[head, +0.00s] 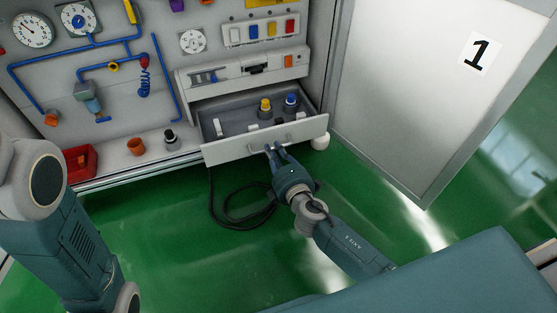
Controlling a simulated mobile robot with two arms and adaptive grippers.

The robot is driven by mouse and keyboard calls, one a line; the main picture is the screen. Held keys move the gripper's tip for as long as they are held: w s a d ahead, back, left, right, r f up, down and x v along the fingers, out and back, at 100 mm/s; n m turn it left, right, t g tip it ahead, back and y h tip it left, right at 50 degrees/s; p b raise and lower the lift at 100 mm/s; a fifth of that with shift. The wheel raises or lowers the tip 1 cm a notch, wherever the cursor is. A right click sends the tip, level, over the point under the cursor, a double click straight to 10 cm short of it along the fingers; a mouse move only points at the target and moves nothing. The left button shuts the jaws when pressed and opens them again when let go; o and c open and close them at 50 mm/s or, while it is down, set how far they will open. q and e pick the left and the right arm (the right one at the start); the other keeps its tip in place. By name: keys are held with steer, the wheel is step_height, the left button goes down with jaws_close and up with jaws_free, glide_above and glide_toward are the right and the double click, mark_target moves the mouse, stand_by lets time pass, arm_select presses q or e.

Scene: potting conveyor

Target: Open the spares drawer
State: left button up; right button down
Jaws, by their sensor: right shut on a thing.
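The spares drawer (232,150) is a grey drawer low in the cabinet, and it stands pulled out. Inside it are a yellow-topped part (265,107), a blue-topped part (291,102) and small white pieces. My right gripper (273,149) is at the drawer's front, shut on its handle (284,137). The fingers partly hide the handle. My left arm shows at the left edge, but its gripper is out of view.
An open white door (400,90) marked 1 stands to the right of the drawer. A black cable (232,218) lies coiled on the green floor (170,240) below it. An orange cup (136,146) and a red box (80,162) sit on the ledge at left.

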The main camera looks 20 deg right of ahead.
steer(key=shift+r+x, duration=0.25)
steer(key=shift+x, duration=0.9)
steer(key=shift+w, duration=0.1)
steer(key=c, duration=1.7)
jaws_free()
steer(key=shift+o, duration=0.2)
steer(key=v, duration=1.2)
steer(key=shift+f, duration=0.1)
